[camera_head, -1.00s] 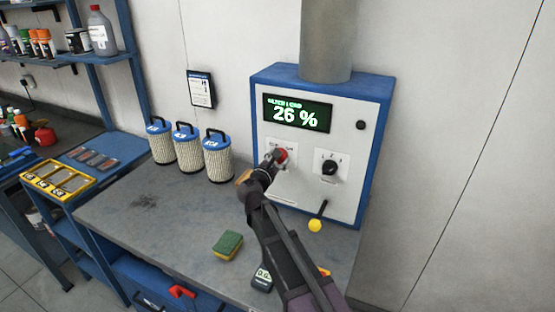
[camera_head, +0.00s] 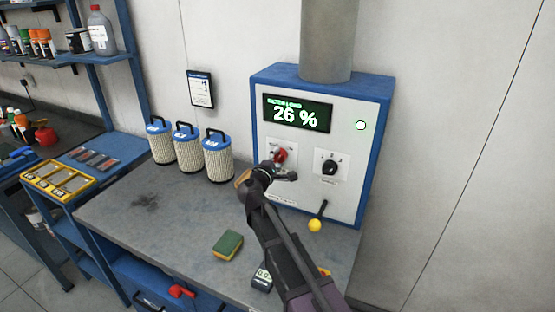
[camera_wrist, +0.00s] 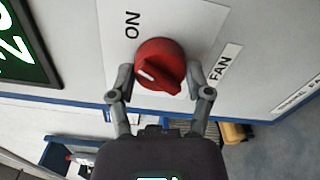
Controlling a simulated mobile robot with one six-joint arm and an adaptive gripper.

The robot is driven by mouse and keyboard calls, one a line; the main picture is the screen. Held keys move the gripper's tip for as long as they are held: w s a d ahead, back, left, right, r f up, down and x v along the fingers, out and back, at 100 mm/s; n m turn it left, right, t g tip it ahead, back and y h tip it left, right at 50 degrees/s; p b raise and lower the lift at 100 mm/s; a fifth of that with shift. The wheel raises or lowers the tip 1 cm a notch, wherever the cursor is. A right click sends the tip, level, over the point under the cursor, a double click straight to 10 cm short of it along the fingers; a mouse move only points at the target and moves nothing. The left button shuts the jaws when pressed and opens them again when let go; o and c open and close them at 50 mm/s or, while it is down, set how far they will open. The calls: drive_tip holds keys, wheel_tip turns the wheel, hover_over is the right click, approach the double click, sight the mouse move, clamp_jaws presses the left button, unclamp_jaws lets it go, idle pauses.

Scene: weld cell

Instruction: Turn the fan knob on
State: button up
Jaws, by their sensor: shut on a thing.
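The red fan knob (camera_head: 280,155) sits on the white front of the blue-framed control box (camera_head: 262,186). In the wrist view the red knob (camera_wrist: 160,62) lies between my two fingers, with a white mark on its face. An "ON" label (camera_wrist: 132,25) is printed above left of it, and a "FAN" label (camera_wrist: 220,65) is at its right. My gripper (camera_wrist: 160,78) is shut on the red knob, one finger on each side. In the head view my gripper (camera_head: 278,170) partly hides the knob's lower side. A round light (camera_head: 361,125) on the box glows pale green.
A black knob (camera_head: 330,167) is right of the red one, and a yellow-tipped lever (camera_head: 315,225) is below. The display (camera_head: 297,114) reads 26 %. Several filters (camera_head: 218,158) and a sponge (camera_head: 227,244) stand on the grey bench (camera_head: 140,210).

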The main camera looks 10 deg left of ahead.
drive_tip(key=shift+w+m, duration=0.1)
drive_tip(key=shift+m, duration=1.2)
drive_tip(key=o, duration=1.2)
drive_tip(key=shift+c, duration=0.2)
drive_tip(key=s+a, duration=0.2)
drive_tip(key=s, duration=1)
drive_tip(key=shift+w+a, duration=0.1)
